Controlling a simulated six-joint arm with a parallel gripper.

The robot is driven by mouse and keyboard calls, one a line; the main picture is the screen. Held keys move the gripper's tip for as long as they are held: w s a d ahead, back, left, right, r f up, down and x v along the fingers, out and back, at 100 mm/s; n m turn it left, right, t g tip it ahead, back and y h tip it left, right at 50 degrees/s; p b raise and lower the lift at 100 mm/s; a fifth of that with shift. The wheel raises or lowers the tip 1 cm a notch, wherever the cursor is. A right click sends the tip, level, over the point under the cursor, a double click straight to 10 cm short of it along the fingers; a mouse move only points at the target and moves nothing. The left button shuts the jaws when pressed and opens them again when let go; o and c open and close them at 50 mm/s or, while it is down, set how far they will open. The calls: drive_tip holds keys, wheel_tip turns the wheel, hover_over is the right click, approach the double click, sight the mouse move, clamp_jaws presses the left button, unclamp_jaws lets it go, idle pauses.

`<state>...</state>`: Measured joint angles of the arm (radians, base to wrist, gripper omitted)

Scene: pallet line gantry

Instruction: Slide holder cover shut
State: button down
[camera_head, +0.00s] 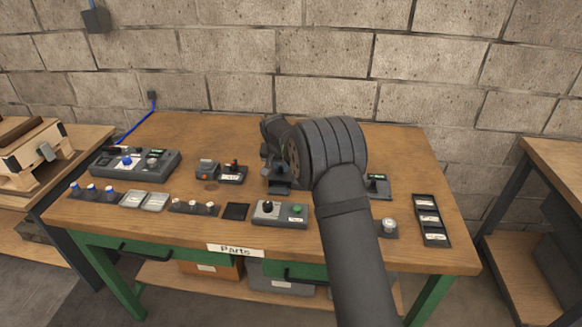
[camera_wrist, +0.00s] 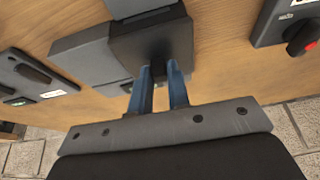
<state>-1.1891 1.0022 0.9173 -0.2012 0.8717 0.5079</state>
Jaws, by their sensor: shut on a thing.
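The holder is a grey block (camera_wrist: 88,48) on the wooden bench, seen in the wrist view. A darker square cover (camera_wrist: 140,42) with a small dark knob (camera_wrist: 157,70) lies over part of it, and grey parts show beyond the cover's edges. My gripper (camera_wrist: 160,78) has its two blue fingers closed around the knob. In the head view, my arm hides most of the holder, and only its dark front part (camera_head: 279,185) shows below my gripper. I cannot tell exactly how far the cover lies across the holder.
A black tray (camera_head: 431,220) lies at the right. The bench (camera_head: 410,150) is clear at the back right.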

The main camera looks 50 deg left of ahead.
drive_tip(key=shift+s+a, duration=0.2)
drive_tip(key=c, duration=1.4)
unclamp_jaws()
drive_tip(key=shift+o, duration=0.2)
drive_tip(key=v, duration=1.7)
drive_tip(key=shift+d+r, duration=0.15)
drive_tip(key=shift+d, duration=0.1)
drive_tip(key=x, duration=1.7)
drive_tip(key=shift+w+a+f, duration=0.1)
drive_tip(key=shift+a+f, duration=0.1)
